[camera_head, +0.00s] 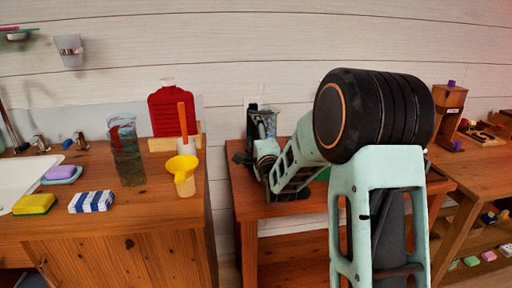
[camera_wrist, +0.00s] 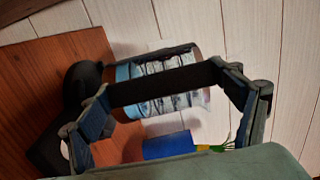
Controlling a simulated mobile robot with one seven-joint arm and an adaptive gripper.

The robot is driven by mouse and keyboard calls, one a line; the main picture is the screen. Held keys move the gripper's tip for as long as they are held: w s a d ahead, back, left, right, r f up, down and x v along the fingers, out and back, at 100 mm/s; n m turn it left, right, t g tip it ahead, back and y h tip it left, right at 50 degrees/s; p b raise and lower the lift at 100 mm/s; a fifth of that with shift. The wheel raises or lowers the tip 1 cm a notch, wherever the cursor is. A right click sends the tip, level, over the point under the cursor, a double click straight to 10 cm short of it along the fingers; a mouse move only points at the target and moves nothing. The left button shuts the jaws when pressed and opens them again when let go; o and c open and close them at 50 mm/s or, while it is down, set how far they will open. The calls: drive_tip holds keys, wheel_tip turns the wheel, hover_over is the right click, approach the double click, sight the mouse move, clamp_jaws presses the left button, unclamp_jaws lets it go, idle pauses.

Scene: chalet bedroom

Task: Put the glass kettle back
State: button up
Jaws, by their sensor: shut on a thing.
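The glass kettle (camera_wrist: 205,98) lies between my gripper's fingers in the wrist view. It has a clear body and black parts, and a black bar, which looks like its handle, spans the fingers. My gripper (camera_wrist: 165,85) is shut on it. In the head view, the kettle (camera_head: 252,118) is a dark and clear shape at the back of the small wooden table (camera_head: 290,209), near the wall. My gripper (camera_head: 262,150) is beside it, partly hidden by my arm. I cannot tell whether the kettle rests on the tabletop.
A blue cylinder (camera_wrist: 168,145) with green strands is close to my gripper in the wrist view. The left counter (camera_head: 150,215) holds a tall clear vessel (camera_head: 127,152), a yellow funnel (camera_head: 182,172) and sponges. A gap separates counter and table. A shelf unit (camera_head: 470,165) stands right.

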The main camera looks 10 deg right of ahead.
drive_tip(key=shift+f, duration=1.25)
drive_tip(key=shift+f+b, duration=0.2)
drive_tip(key=shift+b, duration=0.3)
drive_tip(key=o, duration=2)
drive_tip(key=shift+s+f, duration=0.1)
drive_tip(key=shift+s+r+p, duration=0.1)
drive_tip(key=shift+r+p, duration=0.1)
drive_tip(key=shift+p, duration=0.2)
drive_tip(key=s, duration=1.1)
drive_tip(key=shift+s+d+f+p, duration=0.1)
drive_tip(key=shift+s+d+p, duration=0.05)
drive_tip(key=shift+s+p, duration=0.2)
